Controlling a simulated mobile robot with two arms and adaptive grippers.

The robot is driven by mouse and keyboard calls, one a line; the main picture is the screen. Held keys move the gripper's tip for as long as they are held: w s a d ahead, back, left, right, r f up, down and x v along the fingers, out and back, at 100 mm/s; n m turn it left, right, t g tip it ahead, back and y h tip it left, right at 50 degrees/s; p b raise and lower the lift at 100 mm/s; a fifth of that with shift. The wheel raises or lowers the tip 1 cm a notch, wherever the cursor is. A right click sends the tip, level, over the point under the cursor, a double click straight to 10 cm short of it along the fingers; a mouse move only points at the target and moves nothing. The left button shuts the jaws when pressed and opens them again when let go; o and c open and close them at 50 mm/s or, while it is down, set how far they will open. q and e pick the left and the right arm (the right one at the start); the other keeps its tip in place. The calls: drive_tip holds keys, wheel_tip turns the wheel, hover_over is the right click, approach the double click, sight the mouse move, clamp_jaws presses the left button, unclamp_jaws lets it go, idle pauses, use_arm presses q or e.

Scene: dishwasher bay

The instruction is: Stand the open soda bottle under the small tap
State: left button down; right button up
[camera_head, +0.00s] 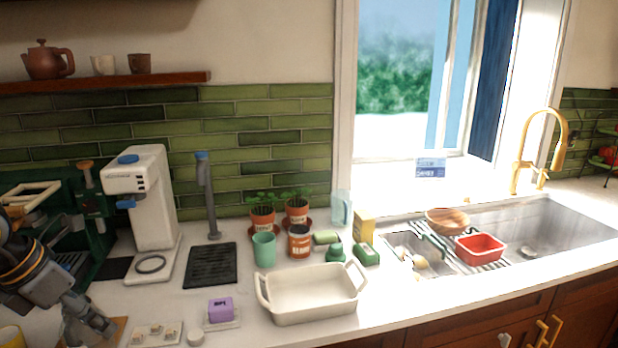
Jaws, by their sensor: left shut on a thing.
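The small tap (207,195) is a slim grey post with a blue top, standing behind a black ribbed drip tray (210,266). The tray's surface is bare. My left gripper (96,328) is at the lower left, low over the front of the counter, left of the tray and apart from it. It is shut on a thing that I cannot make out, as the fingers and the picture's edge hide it. I see no soda bottle that I can identify. My right gripper is out of view.
A white dispenser (146,200) stands left of the tap. Cups (264,248), potted plants (296,211) and a white baking dish (313,296) are to its right. A purple block (220,310) and a small white tray (155,335) lie in front. The sink (560,235) is far right.

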use_arm(q)
drive_tip(key=s+d+f+m+g+y, duration=0.1)
drive_tip(key=s+d+f+m+g, duration=0.3)
drive_tip(key=m, duration=1.1)
drive_tip(key=s+d+f+m+g+y, duration=0.1)
drive_tip(key=s+d+f+m+g, duration=0.3)
drive_tip(key=d+f+m, duration=0.6)
drive_tip(key=s+d+m, duration=0.1)
drive_tip(key=m, duration=0.4)
drive_tip(key=shift+s+d+f+g, duration=0.25)
drive_tip(key=shift+s+d+g, duration=0.05)
drive_tip(key=shift+s, duration=0.05)
drive_tip(key=shift+w+r, duration=0.1)
